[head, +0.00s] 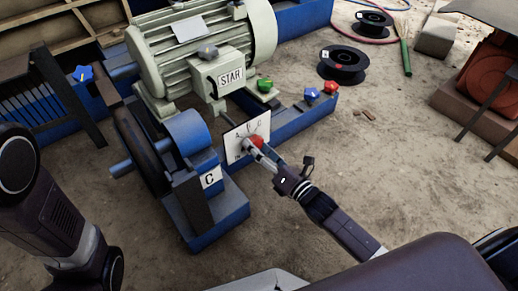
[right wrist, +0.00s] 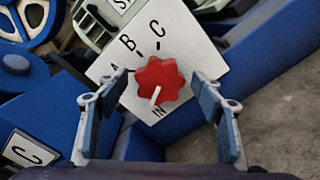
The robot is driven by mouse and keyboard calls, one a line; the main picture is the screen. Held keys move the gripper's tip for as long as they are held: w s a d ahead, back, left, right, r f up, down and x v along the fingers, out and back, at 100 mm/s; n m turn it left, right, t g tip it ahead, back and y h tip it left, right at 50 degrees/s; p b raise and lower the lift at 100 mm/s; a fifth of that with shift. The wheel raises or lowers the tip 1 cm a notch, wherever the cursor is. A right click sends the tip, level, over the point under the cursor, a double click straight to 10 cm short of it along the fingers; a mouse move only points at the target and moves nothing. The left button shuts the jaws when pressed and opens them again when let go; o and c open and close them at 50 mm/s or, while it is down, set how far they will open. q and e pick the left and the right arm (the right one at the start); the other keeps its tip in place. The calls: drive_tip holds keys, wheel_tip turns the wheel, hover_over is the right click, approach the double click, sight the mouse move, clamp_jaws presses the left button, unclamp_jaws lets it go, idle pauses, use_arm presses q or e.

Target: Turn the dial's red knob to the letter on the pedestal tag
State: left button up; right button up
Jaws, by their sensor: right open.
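A white mark on the knob points down, toward lettering like "IN". The pedestal tag (head: 211,178) reads C; it also shows in the right wrist view (right wrist: 28,150). My right gripper (right wrist: 160,90) is open, with one finger on each side of the knob and visible gaps. My left arm shows at the left; its gripper is out of view.
A grey motor (head: 205,50) with a STAR tag stands behind the dial. Green, blue and red star knobs (head: 330,87) sit on the blue base nearby. Black cable reels (head: 343,66) lie farther back. The dirt floor at right is mostly clear.

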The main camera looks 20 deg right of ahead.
drive_tip(key=shift+c, duration=0.3)
drive_tip(key=c, duration=1.1)
drive_tip(key=shift+o, duration=0.2)
